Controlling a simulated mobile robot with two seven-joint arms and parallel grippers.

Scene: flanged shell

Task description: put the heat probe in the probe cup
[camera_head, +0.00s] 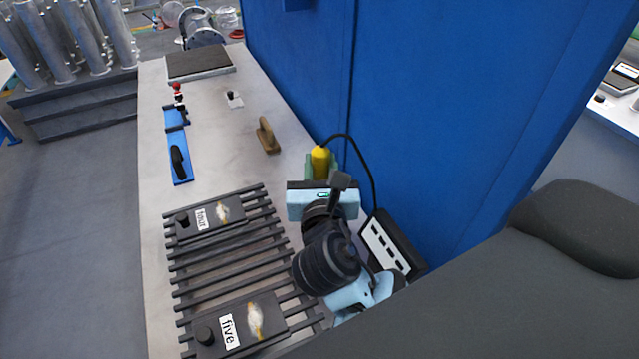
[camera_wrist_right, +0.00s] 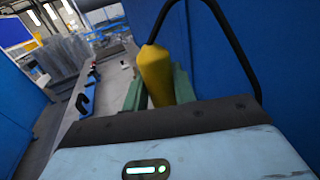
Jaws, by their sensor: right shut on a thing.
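The heat probe appears as a yellow handle (camera_head: 320,159) with a black cable (camera_head: 373,171) curving from its top down to a white-faced box. In the right wrist view the yellow handle (camera_wrist_right: 156,75) stands roughly upright, slightly tilted, between green fingers. My right gripper (camera_head: 321,167), light blue with green fingers, is shut on the yellow handle beside the blue wall. The probe's lower end is hidden behind the gripper body. I cannot make out the probe cup in either view; it may be hidden by the gripper. My left gripper is not in view.
A brown handled block (camera_head: 268,135), a blue fixture (camera_head: 179,154) and a dark slab (camera_head: 198,62) sit farther up the bench. The blue wall (camera_head: 420,110) is close on the right.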

